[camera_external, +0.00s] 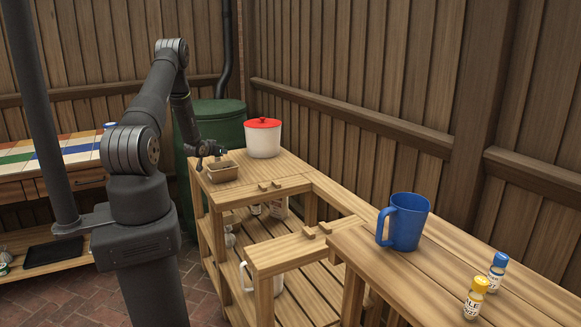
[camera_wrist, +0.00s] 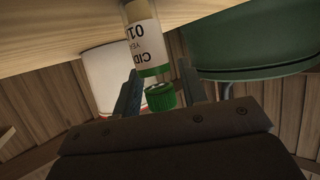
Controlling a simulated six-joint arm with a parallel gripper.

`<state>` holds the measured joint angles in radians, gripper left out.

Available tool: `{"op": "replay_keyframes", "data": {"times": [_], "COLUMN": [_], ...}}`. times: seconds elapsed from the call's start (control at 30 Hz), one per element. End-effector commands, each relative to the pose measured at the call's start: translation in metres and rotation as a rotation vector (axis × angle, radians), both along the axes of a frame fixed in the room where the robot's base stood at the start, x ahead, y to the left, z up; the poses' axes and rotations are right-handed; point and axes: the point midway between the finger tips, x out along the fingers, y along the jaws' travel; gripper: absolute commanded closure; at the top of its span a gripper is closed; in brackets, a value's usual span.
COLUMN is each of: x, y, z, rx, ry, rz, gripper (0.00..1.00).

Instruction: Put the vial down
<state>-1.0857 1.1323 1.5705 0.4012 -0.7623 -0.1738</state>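The vial (camera_wrist: 146,42) has a white label with dark print, green bands and a green cap (camera_wrist: 161,97). In the wrist view it is between the two fingers of my gripper (camera_wrist: 160,80), cap toward the camera. In the outside view my gripper (camera_external: 215,151) is low over the far end of the wooden shelf top (camera_external: 262,182), just above a small wooden box (camera_external: 222,171). The vial is too small there to make out clearly. Whether its base touches anything is hidden.
A white pot with a red lid (camera_external: 263,138) stands right of my gripper. A green barrel (camera_external: 222,122) is behind. On the near bench are a blue mug (camera_external: 404,222), a blue-capped vial (camera_external: 495,272) and a yellow-capped vial (camera_external: 475,298). Wooden blocks lie between.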

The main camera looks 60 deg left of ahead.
Motion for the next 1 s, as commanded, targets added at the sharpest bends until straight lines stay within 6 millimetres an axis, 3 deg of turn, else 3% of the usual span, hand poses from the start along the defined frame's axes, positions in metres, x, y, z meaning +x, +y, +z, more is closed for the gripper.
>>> {"op": "replay_keyframes", "data": {"times": [0.43,1.0], "x": [-0.004,-0.071], "y": [-0.003,-0.071], "z": [0.006,0.045], "rx": [0.000,0.000], "ry": [0.000,0.000], "rz": [0.001,0.001], "gripper": [0.55,0.55]}}
